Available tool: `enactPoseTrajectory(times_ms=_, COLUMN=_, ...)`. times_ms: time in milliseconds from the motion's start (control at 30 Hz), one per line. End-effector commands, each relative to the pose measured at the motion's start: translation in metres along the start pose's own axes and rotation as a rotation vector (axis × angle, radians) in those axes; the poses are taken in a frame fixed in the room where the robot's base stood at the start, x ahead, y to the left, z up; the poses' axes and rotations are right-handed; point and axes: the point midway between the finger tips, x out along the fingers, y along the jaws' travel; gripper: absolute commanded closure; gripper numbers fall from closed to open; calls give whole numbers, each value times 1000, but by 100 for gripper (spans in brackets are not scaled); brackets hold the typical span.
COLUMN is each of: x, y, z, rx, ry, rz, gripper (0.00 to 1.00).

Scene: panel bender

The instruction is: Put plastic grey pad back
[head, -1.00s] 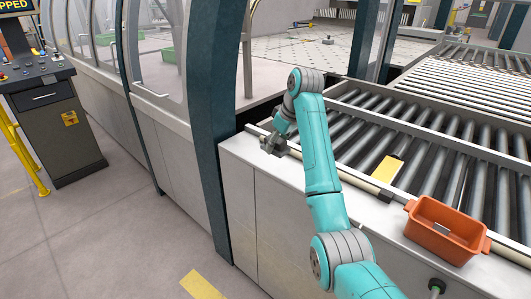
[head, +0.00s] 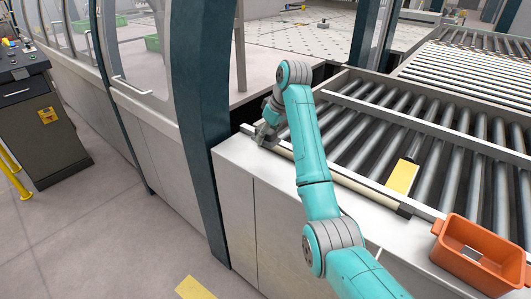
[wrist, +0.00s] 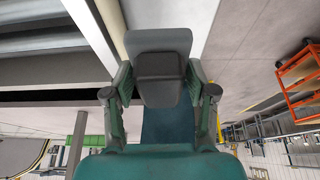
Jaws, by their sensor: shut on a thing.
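My gripper (head: 266,135) is at the near left end of the roller table, over the white counter top by the dark green post. In the wrist view my gripper (wrist: 157,82) is shut on a dark grey block, the grey pad (wrist: 159,65), which sits between its two fingers. In the head view the pad is too small and too close to the grey gripper to tell apart. I cannot tell whether it touches the counter.
The roller table (head: 365,120) fills the right side, with a yellow-topped block (head: 402,177) on it. An orange bin (head: 462,263) stands on the white counter (head: 250,165). A dark green post (head: 205,110) rises close left of my gripper.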

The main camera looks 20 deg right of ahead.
Motion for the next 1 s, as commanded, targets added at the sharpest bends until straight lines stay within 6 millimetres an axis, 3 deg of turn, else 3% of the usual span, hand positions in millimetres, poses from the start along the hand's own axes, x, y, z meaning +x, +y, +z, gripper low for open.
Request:
enactPoseTrajectory(times_ms=100, x=22, y=0, z=9, rx=0, ry=-2, rz=-2, gripper=88)
enactPoseTrajectory(times_ms=533, x=66, y=0, z=28, rx=1, ry=-2, rz=-1, gripper=88)
enactPoseTrajectory(times_ms=933, x=72, y=0, z=30, rx=0, ry=0, rz=0, gripper=88)
enactPoseTrajectory(times_ms=967, x=72, y=0, z=30, rx=0, ry=0, rz=0, gripper=39)
enactPoseTrajectory(times_ms=1000, x=71, y=0, z=30, rx=0, ry=0, rz=0, gripper=29)
